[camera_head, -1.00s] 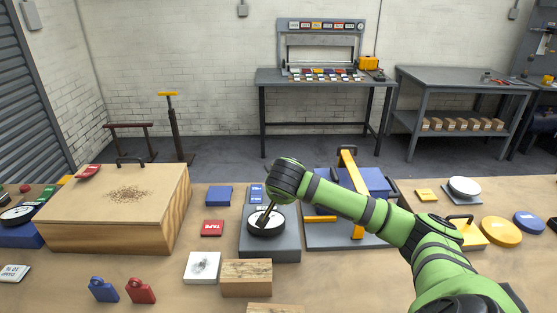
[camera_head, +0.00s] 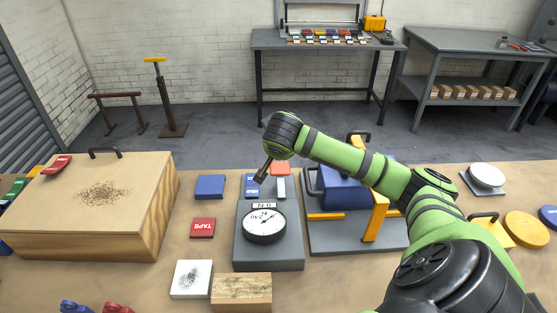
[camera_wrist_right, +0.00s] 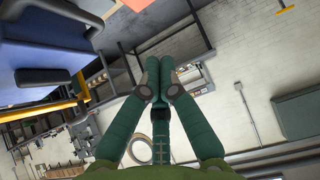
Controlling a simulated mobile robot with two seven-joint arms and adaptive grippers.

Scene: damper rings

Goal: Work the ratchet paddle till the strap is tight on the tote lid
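The blue tote (camera_head: 343,188) sits on a grey base at the middle right of the head view. Yellow bars (camera_head: 376,220) stand around it, and a black handle tops one of them. My right forearm crosses in front and hides part of the tote; I cannot make out the ratchet paddle or strap clearly. My right gripper (camera_head: 262,172) is left of the tote, behind the round dial (camera_head: 263,223). In the right wrist view its fingertips (camera_wrist_right: 160,72) meet, with nothing seen between them. My left gripper is not in view.
The dial sits on a grey stand beside the tote base. A red tape box (camera_head: 203,228), a blue box (camera_head: 210,186), a white pad (camera_head: 191,279) and a wooden block (camera_head: 241,292) lie nearby. A large wooden box (camera_head: 95,205) fills the left. A yellow disc (camera_head: 527,229) lies at right.

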